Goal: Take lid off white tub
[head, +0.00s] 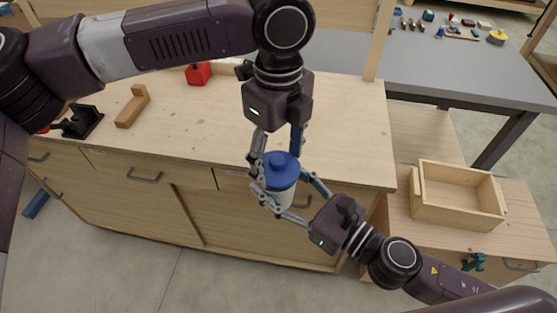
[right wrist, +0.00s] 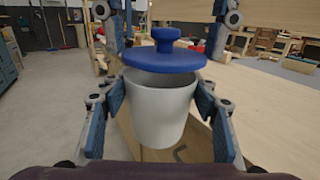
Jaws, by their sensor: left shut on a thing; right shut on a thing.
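A white tub (head: 281,197) with a blue knobbed lid (head: 281,170) is held in the air before the workbench's front edge. My right gripper (head: 284,194) is shut on the tub's sides, and its pads flank the tub (right wrist: 160,115) in the right wrist view. My left gripper (head: 277,156) reaches down from above and is shut on the lid, with a finger at either side. In the right wrist view the lid (right wrist: 165,58) looks slightly raised, with the tub's shaded mouth showing beneath it.
The wooden workbench (head: 340,130) has a red object (head: 198,73), a wooden block (head: 132,106) and a black holder (head: 82,122) toward the left. Its right part is clear. An empty wooden crate (head: 458,212) stands lower right. A grey table (head: 440,75) is behind, with small items.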

